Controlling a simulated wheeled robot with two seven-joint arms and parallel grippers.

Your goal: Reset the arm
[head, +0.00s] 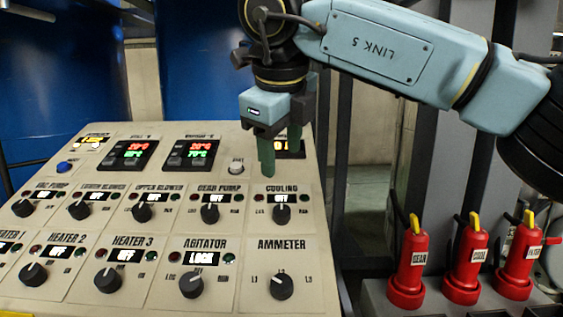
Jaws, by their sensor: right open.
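My right arm comes in from the right across the top of the head view. Its gripper (281,150) points down with green fingers over the upper right of the control panel (255,222). The fingers are open with nothing between them. They hang above the cooling knob (281,214) and partly cover a display (291,147) behind them. I cannot tell whether the fingertips touch the panel. My left gripper is not in view.
The sloped panel carries several black knobs, such as the ammeter knob (281,287), and two lit temperature displays (190,154). Red valves with yellow handles (462,264) stand at the right. Blue tanks (210,60) rise behind the panel.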

